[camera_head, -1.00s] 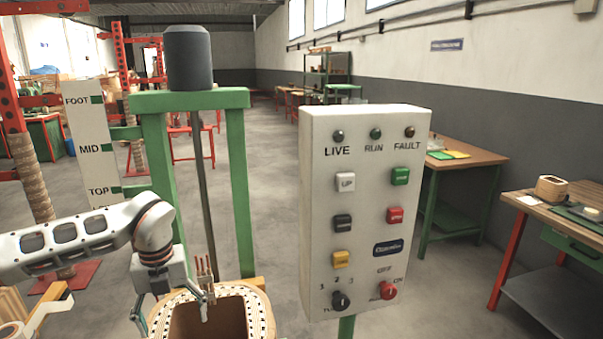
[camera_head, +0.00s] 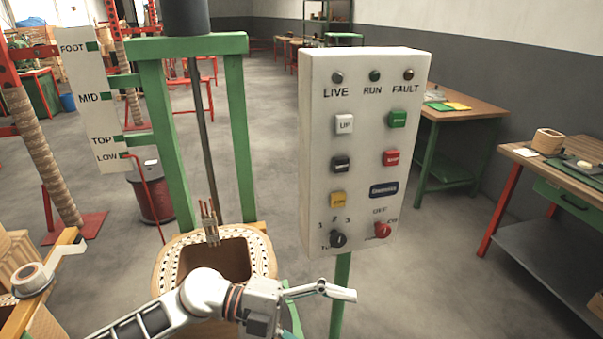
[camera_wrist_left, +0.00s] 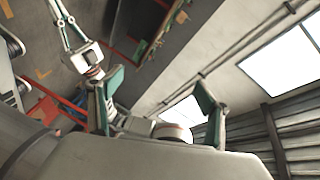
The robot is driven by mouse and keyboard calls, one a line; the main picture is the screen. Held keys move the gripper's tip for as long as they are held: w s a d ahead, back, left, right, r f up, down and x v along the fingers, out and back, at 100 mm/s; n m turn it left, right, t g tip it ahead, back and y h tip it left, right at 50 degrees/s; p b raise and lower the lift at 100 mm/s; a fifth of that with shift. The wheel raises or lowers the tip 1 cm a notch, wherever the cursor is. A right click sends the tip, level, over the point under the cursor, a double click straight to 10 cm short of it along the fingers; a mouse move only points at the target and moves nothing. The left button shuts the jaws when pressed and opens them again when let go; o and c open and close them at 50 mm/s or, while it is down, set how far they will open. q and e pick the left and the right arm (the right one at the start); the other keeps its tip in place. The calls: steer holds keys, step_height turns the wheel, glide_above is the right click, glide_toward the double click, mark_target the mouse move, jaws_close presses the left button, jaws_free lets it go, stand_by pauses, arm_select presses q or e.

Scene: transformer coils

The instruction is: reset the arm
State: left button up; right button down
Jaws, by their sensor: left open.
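My left arm comes in at the bottom of the head view, and its gripper (camera_head: 316,302) is in front of the wound coil (camera_head: 172,268), below the control box. In the left wrist view the left gripper (camera_wrist_left: 152,100) is open, its two green-and-grey fingers wide apart with nothing between them. No right gripper shows in the head view.
The control box (camera_head: 362,150) stands on a green post (camera_head: 340,290) close to the gripper. A green frame (camera_head: 236,140) rises behind the coil. A tape roll (camera_head: 30,278) is at lower left. A workbench (camera_head: 575,180) is at right, with open floor (camera_head: 450,270) before it.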

arm_select(q)
steer(key=w+a+r+n+t+h, duration=0.25)
steer(key=w+n+t, duration=0.35)
steer(key=n+t, duration=0.6)
steer(key=w+a+f+n+t+y, duration=0.2)
steer(key=a+f+n+t+y, duration=0.55)
steer(key=a+f+n, duration=0.3)
steer(key=s+a+f+n+g+y, duration=0.3)
steer(key=s+a+f, duration=0.3)
steer(key=f, duration=0.4)
steer(key=s+a+f+n+g+y, duration=0.3)
steer(key=s+a+f+y, duration=0.3)
steer(key=f, duration=0.5)
steer(key=shift+s+a, duration=0.75)
steer(key=shift+s, duration=0.45)
steer(key=shift+n, duration=0.25)
steer(key=shift+c, duration=0.4)
